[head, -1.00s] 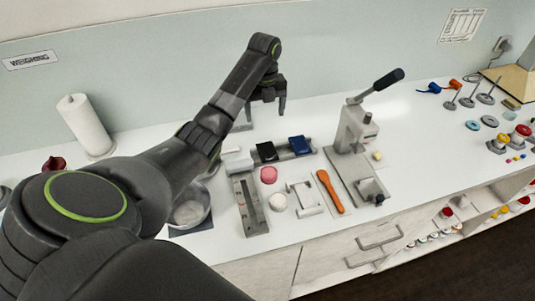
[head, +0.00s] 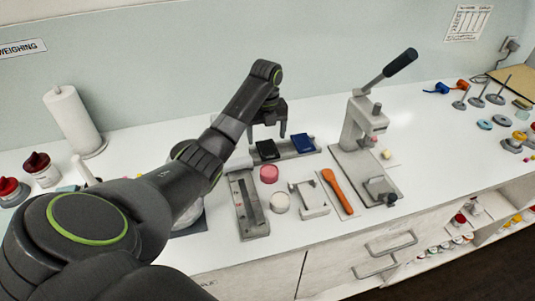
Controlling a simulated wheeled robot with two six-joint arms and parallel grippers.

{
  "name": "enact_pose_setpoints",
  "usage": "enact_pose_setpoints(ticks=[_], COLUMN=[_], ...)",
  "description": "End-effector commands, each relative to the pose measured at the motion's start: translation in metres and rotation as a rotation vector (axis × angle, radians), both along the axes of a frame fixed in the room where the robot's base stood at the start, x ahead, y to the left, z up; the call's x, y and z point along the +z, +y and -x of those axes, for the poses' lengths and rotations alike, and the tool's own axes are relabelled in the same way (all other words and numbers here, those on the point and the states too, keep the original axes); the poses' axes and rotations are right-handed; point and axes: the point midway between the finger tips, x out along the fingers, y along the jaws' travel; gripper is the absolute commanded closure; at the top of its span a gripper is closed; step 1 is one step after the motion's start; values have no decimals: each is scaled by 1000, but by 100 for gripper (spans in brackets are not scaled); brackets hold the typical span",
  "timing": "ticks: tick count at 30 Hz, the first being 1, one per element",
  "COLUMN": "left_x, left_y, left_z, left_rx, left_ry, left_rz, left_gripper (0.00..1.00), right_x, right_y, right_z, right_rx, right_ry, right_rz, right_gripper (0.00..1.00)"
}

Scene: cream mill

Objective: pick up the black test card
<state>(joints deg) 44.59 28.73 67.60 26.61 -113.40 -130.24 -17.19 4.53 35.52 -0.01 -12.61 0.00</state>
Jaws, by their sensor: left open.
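The black test card (head: 267,149) leans in a grey rack (head: 287,157) on the white counter, to the left of a dark blue card (head: 302,143). My left gripper (head: 267,138) is open and empty. It points down, with its two fingers spread just above or behind the black card in the head view. I cannot tell whether the fingers touch the card. My right gripper is not in view.
A grey lever press (head: 358,140) stands to the right of the rack. In front lie a grey slotted block (head: 247,205), a pink disc (head: 269,174), a cream disc (head: 280,203) and an orange tool (head: 337,190). A paper roll (head: 75,120) stands at the left.

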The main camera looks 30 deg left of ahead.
Motion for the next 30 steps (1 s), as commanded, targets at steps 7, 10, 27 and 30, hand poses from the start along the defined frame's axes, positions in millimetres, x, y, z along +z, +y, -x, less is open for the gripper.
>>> enact_pose_setpoints(ticks=[7, 10, 27, 30], left_x=[-33, -43, -49, -49], left_y=[-9, -8, -8, -8], left_z=[1, 1, 1, 1], left_rx=[0, 0, -1, -1], left_ry=[4, 3, 1, 1], left_rz=[2, 0, 0, 0], left_gripper=[20, 20, 20, 32], right_x=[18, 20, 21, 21], right_y=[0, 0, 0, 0], right_z=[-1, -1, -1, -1], right_rx=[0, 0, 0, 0], right_ry=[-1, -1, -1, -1], right_rz=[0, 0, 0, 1], right_gripper=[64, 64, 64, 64])
